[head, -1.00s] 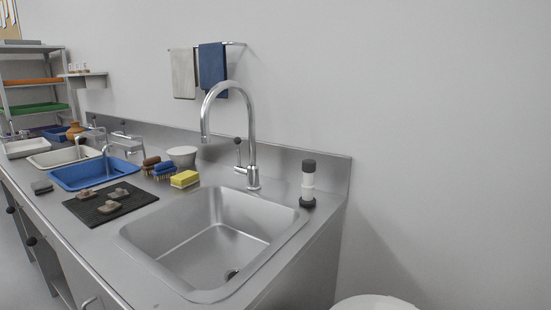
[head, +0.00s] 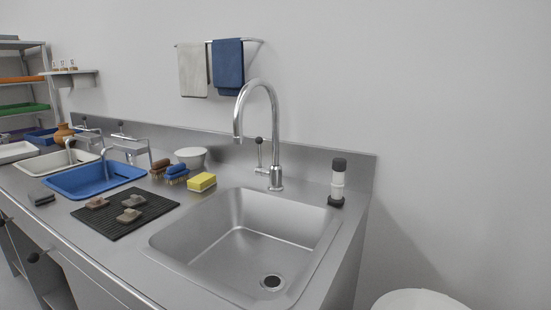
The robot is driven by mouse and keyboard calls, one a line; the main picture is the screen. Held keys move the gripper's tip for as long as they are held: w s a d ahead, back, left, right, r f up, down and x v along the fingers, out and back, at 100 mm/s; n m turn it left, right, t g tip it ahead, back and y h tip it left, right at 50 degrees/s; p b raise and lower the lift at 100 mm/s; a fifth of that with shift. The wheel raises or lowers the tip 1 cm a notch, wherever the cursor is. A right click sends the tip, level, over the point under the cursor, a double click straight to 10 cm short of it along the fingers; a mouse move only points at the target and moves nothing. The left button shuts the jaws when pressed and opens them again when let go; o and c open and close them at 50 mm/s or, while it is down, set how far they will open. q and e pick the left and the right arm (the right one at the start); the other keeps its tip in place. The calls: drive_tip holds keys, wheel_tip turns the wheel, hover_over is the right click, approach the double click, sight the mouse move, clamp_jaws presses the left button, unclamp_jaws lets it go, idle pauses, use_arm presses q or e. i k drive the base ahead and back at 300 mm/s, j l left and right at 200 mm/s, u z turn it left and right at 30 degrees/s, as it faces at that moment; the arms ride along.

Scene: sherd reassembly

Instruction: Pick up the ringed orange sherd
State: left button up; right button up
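Several small sherds lie apart on a black ribbed mat (head: 150,214) on the steel counter, left of the sink. One brownish-pink sherd (head: 97,203) is at the mat's left. A greyish-brown sherd (head: 133,200) lies at the middle, and another sherd (head: 128,215) is nearer the front. They are too small to tell which, if any, is orange or ringed. Neither of my grippers is in view.
The steel sink (head: 245,245) with a tall tap (head: 277,150) is right of the mat. A blue basin (head: 95,182), brushes (head: 176,172), a yellow sponge (head: 201,182) and a white bowl (head: 190,157) stand around it. A black-and-white bottle (head: 338,182) is at the right end.

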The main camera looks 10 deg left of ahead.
sight(95, 204)
drive_tip(key=j+z, duration=0.1)
drive_tip(key=j, duration=0.65)
drive_tip(key=k+j+z, duration=0.1)
drive_tip(key=j, duration=0.6)
drive_tip(key=i+j, duration=0.1)
drive_tip(key=j, duration=0.55)
drive_tip(key=i+j, duration=0.1)
drive_tip(key=j, duration=0.5)
